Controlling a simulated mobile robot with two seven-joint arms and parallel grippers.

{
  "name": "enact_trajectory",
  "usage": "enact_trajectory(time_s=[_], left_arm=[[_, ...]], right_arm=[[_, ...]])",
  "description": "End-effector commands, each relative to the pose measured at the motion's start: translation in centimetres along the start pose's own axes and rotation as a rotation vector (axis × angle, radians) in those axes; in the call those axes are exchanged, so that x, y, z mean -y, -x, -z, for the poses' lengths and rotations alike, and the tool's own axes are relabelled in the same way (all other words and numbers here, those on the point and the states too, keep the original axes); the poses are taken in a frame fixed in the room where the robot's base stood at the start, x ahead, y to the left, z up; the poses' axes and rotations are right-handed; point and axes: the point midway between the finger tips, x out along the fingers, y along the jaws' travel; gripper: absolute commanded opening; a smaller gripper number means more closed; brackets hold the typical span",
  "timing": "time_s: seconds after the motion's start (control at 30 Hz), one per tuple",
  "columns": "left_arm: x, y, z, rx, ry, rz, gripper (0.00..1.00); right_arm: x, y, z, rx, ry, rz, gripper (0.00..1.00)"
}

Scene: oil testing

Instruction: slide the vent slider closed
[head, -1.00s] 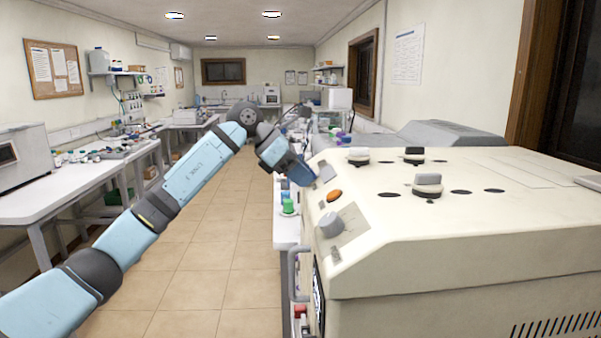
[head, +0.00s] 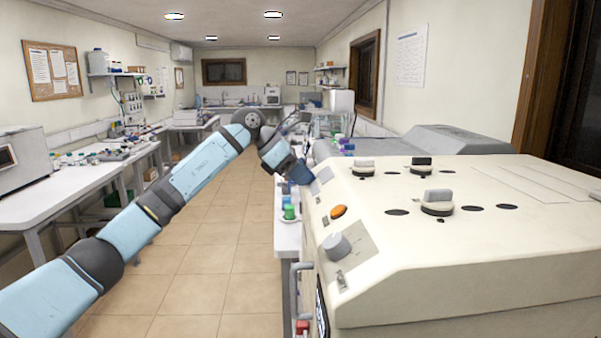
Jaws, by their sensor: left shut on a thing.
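A large beige machine (head: 480,245) fills the right side of the head view. My left gripper (head: 301,174) is at the far left edge of its front panel, beyond the orange button (head: 339,211) and grey knob (head: 336,246). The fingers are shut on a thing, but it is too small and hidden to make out. I cannot pick out the vent slider; the gripper or the machine's edge may hide it. My right gripper is not in view.
Several black and white knobs, such as the near one (head: 437,202), stand on the machine's top. A green-capped bottle (head: 289,211) stands on the white bench left of the machine. The tiled floor (head: 215,270) between the benches is clear.

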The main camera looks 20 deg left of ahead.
Motion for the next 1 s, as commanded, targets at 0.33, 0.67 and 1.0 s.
enact_trajectory(time_s=[0.33,0.67,1.0], left_arm=[[-0.2,0.5,-0.2,0.008,0.0,-0.011,0.47],[-0.1,1.0,-0.2,0.006,-0.001,-0.008,0.47],[-0.2,7.9,-0.1,0.006,0.0,-0.011,0.47]], right_arm=[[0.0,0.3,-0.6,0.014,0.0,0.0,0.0],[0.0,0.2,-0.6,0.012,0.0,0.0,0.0],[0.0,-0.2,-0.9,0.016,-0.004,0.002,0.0]])
